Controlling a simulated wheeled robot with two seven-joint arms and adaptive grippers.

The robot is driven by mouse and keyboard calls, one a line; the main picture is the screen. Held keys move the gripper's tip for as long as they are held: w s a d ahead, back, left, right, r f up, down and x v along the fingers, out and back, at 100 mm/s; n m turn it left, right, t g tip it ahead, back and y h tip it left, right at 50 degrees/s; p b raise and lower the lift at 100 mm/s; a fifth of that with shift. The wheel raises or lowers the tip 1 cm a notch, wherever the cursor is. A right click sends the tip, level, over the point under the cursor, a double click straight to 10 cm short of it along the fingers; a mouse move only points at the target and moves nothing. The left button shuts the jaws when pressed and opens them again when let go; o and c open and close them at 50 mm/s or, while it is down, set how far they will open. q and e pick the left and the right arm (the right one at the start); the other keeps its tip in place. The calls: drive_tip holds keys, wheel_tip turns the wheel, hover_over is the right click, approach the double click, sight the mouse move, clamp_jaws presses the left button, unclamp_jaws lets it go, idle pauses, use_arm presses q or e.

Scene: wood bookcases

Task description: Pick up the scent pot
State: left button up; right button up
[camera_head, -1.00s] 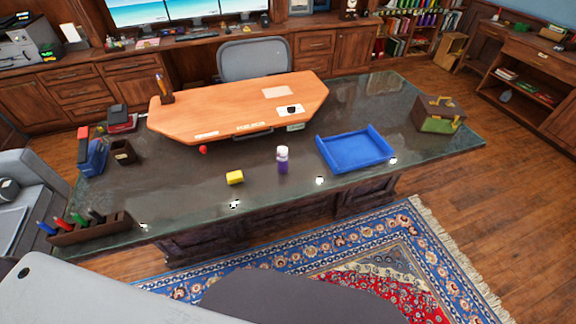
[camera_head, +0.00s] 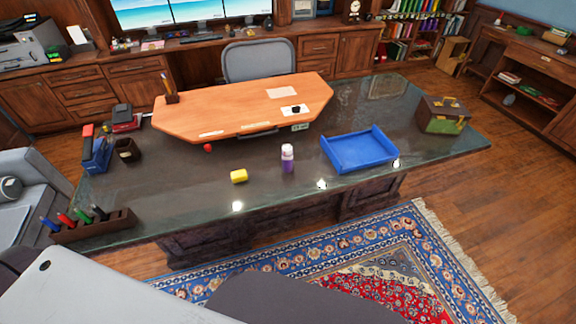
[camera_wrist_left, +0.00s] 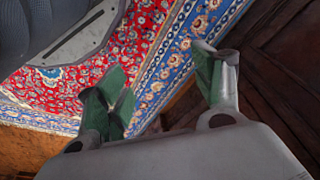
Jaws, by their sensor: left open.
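No object is clearly marked as the scent pot. A small purple bottle with a pale cap (camera_head: 288,158) stands upright on the dark green desk top (camera_head: 210,190). A small dark brown pot (camera_head: 127,150) stands at the desk's left end. I cannot tell from the picture which of them is the scent pot. My left gripper (camera_wrist_left: 158,86) is open and empty in the left wrist view, with the rug and dark wood behind its green-padded fingers. It is outside the head view, and neither candidate shows in the wrist view. My right gripper is not seen.
A grey chair (camera_head: 258,61) stands behind. The front desk strip near the bottle is mostly clear.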

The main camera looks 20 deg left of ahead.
use_arm(q)
drive_tip(key=w+r+t+b, duration=0.15)
drive_tip(key=w+r, duration=0.45)
drive_tip(key=r, duration=0.7)
drive_tip(key=w+r+t+b, duration=0.15)
drive_tip(key=w+r, duration=0.35)
drive_tip(key=r, duration=0.7)
drive_tip(key=t+h, duration=0.2)
drive_tip(key=t, duration=0.6)
approach(285, 150)
drive_tip(key=shift+s+r+n, duration=0.25)
drive_tip(key=shift+s+n, duration=0.05)
drive_tip(key=shift+s, duration=0.55)
drive_tip(key=shift+w, duration=0.1)
drive_tip(key=shift+x, duration=4.2)
drive_tip(key=shift+w, duration=0.15)
drive_tip(key=shift+x, duration=2.45)
